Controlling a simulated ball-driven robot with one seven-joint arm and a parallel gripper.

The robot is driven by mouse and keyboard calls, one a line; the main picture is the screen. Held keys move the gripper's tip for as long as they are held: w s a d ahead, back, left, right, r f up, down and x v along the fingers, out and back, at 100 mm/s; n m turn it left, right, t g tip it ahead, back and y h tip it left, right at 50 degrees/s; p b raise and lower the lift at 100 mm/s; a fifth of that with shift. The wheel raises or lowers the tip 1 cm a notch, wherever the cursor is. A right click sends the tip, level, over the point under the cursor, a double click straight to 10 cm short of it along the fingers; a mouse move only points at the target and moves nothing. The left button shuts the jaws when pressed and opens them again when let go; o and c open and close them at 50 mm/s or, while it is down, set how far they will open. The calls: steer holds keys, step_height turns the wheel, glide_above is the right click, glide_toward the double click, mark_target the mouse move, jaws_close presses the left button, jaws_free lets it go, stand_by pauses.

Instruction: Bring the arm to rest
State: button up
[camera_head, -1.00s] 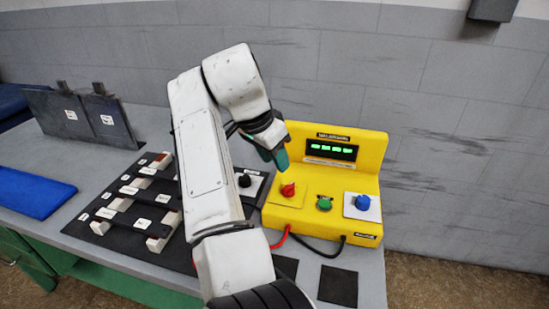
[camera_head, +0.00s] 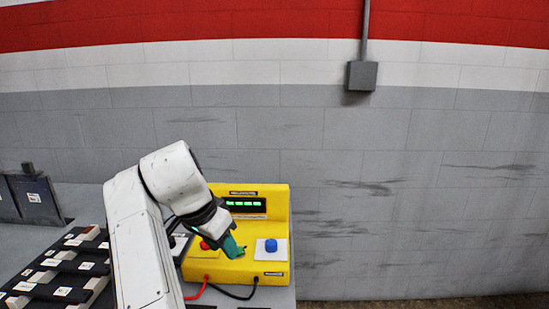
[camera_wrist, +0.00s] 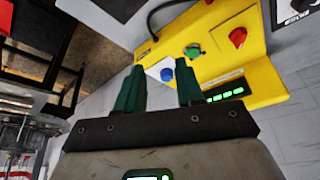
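My white arm rises from the bottom left in the head view and bends over toward the right. My gripper (camera_head: 233,247) has green fingers and appears in front of the yellow control box (camera_head: 276,205), over its green control. In the wrist view my gripper (camera_wrist: 160,84) shows two green fingers apart with nothing held between them. Beyond them are the box's blue knob (camera_wrist: 167,74), green knob (camera_wrist: 192,51) and red knob (camera_wrist: 237,37). Whether the gripper touches the box cannot be told.
A black rack with pale labelled blocks (camera_head: 62,262) lies left of my arm. Dark upright plates (camera_head: 34,198) stand at the far left. A black cable (camera_head: 238,296) and a red one run from the box's front.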

steer(key=d+f+n, duration=0.1)
steer(key=d+f, duration=1.3)
steer(key=d, duration=0.2)
steer(key=s+d+f+n, duration=0.1)
steer(key=s+d+f, duration=0.3)
steer(key=d, duration=0.2)
steer(key=s+d+f+n, duration=0.1)
steer(key=s+d+f, duration=0.3)
steer(key=d, duration=0.3)
steer(key=s+d+f+n+g, duration=0.1)
steer(key=s+d+f, duration=0.2)
steer(key=s, duration=0.8)
steer(key=s+d+f+n+g+y, duration=0.1)
steer(key=s+d+f, duration=0.2)
steer(key=s, duration=0.8)
steer(key=s+d+f+n+g+y, duration=0.1)
steer(key=s+d+f, duration=0.2)
steer(key=s, duration=0.8)
steer(key=shift+f, duration=0.15)
steer(key=shift+c, duration=0.5)
